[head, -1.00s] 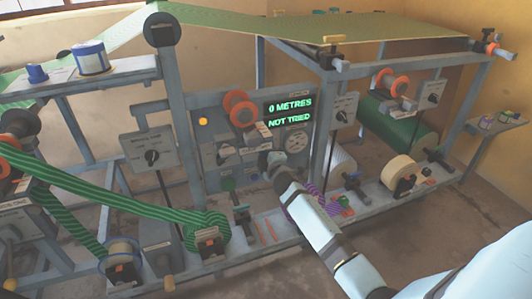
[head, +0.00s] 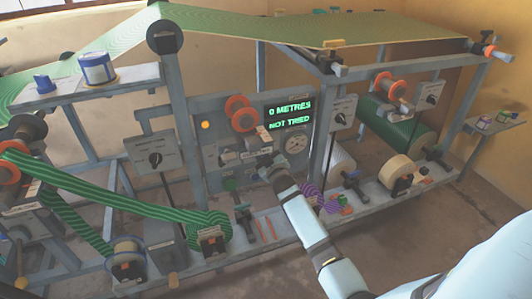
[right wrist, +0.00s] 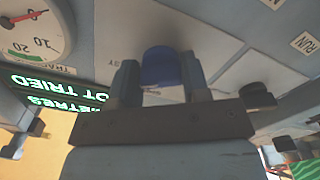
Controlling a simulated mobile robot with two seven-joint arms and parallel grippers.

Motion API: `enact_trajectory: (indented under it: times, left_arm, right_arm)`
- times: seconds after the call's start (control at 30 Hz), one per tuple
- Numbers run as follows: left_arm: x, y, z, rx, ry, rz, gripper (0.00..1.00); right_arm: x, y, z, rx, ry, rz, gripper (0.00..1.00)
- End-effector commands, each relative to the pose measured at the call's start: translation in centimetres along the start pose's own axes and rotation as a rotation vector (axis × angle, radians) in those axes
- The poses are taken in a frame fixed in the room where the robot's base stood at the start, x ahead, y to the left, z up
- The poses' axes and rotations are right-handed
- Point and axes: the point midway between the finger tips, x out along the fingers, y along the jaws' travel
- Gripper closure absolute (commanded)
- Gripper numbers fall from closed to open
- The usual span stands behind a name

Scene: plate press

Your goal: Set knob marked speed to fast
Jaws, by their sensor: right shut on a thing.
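The blue knob (right wrist: 161,68) on the grey control panel (right wrist: 240,40) sits between the two fingers of my right gripper (right wrist: 161,82), which is shut on it. A small part-hidden label lies beside the knob, and I cannot read its word. In the head view my right gripper (head: 265,160) is at the panel (head: 215,108), below the green display (head: 289,112), and it hides the knob there. I cannot tell the knob's setting. My left gripper is not in view.
A round gauge (head: 296,143) is right of my gripper. A grey post (head: 325,125) rises to the right, and a green striped belt (head: 120,206) runs at lower left. A RUN label (right wrist: 304,44) shows in the wrist view.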

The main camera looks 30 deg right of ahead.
Motion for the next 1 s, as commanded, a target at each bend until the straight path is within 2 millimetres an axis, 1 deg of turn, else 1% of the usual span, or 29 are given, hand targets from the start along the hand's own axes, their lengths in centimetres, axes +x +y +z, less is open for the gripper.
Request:
enact_trajectory:
  times: [0.23, 0.63, 0.67, 0.7, 0.73, 0.77, 1.0]
  left_arm:
    - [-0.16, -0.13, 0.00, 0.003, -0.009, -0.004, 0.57]
    - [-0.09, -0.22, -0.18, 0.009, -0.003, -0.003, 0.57]
    - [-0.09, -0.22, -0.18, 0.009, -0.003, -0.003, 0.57]
    - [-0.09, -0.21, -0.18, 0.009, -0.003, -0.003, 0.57]
    - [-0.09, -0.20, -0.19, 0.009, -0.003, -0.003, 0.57]
    - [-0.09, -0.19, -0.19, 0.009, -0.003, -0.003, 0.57]
    - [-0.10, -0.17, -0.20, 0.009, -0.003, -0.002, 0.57]
  right_arm:
    - [-0.02, -0.09, 0.00, 0.046, 0.000, -0.001, 0.81]
    - [-0.02, -0.10, 0.03, 0.052, 0.000, -0.001, 0.81]
    - [-0.02, -0.10, 0.03, 0.051, 0.000, -0.001, 0.53]
    - [-0.02, -0.10, 0.03, 0.051, 0.000, -0.001, 0.44]
    - [-0.02, -0.09, 0.03, 0.051, 0.000, -0.001, 0.37]
    - [-0.01, -0.09, 0.03, 0.051, 0.000, -0.001, 0.32]
    - [0.00, -0.05, 0.01, 0.049, 0.000, 0.000, 0.32]
